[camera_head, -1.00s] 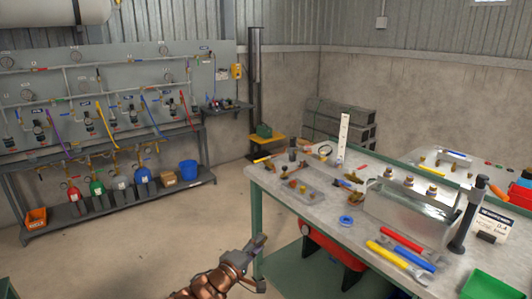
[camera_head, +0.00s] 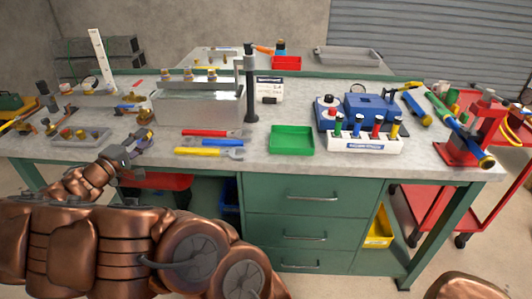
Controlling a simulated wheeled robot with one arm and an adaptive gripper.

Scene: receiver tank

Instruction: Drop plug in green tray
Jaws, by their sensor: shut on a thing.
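The green tray (camera_head: 291,140) lies near the front edge of the workbench, right of the wrenches, and looks empty. My gripper (camera_head: 136,148) is at the bench's front edge, left of the wrenches and well left of the tray. It is shut on a small brass-coloured piece, which I take to be the plug (camera_head: 144,137). The piece is small and partly covered by the fingers, so its shape is unclear.
Red, blue and yellow-handled wrenches (camera_head: 210,143) lie between my gripper and the tray. A metal tank (camera_head: 198,108) and a dark upright post (camera_head: 250,90) stand behind them. A blue device (camera_head: 372,107) and a white rack (camera_head: 364,141) stand right of the tray.

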